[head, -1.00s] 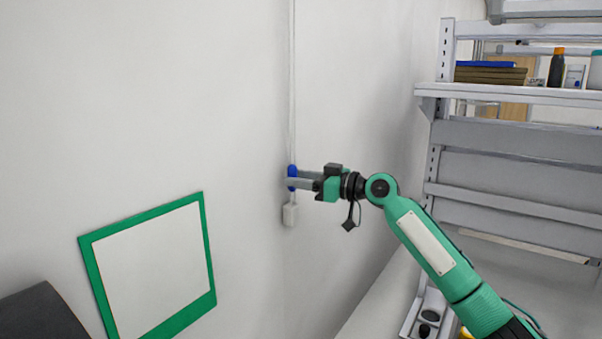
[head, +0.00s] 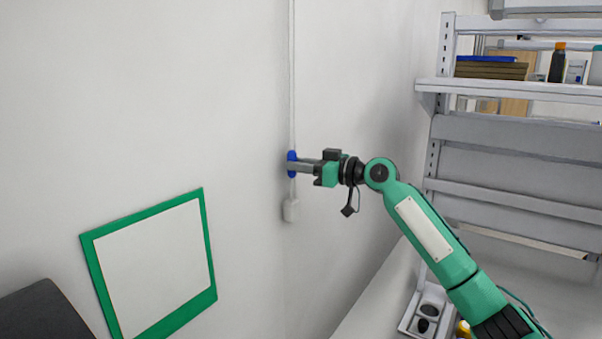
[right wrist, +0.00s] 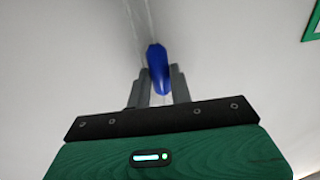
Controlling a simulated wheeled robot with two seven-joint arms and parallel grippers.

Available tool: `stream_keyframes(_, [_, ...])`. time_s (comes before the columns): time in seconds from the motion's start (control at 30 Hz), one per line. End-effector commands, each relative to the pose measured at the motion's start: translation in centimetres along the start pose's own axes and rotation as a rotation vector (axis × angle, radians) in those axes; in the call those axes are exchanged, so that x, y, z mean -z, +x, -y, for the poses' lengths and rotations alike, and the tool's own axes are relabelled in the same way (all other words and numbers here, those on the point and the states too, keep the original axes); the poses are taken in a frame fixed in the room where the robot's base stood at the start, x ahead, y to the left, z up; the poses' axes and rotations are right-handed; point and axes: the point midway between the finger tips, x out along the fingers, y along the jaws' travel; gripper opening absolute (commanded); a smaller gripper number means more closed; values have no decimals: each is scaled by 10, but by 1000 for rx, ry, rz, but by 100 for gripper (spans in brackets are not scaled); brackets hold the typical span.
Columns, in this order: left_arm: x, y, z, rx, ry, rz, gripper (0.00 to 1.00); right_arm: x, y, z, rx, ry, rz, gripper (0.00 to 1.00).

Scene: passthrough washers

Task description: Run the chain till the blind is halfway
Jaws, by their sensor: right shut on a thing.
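The thin pale chain (head: 292,80) hangs down along the wall near its corner in the head view. A blue piece (head: 291,158) sits on the chain, and a small white block (head: 291,210) is at the chain's lower end. My right gripper (head: 296,166) is shut on the blue piece. In the right wrist view the blue piece (right wrist: 158,66) stands between the two grey fingers (right wrist: 158,88), with the chain running up beyond it. The blind itself is not in view. My left gripper is not in view.
A green-framed white panel (head: 155,260) is on the wall at lower left. A dark object (head: 42,312) is in the bottom left corner. A shelf (head: 510,92) with bottles and books stands at right. The wall around the chain is clear.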

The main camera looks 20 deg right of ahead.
Motion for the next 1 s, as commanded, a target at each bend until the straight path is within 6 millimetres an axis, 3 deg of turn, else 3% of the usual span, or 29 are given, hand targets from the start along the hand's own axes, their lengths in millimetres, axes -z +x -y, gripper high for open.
stream_keyframes(0.03, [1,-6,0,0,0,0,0,20,0,0,-1,-6,-8,0])
stream_keyframes(0.2, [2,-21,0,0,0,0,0,69,-1,-2,-2,-6,-10,0])
stream_keyframes(0.5, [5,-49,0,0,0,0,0,144,-1,-3,-2,-5,-10,0])
stream_keyframes(0.73, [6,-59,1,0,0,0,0,172,-2,-4,-3,-4,-9,0])
stream_keyframes(1.0, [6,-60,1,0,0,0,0,177,-1,-4,-2,-4,-7,0])
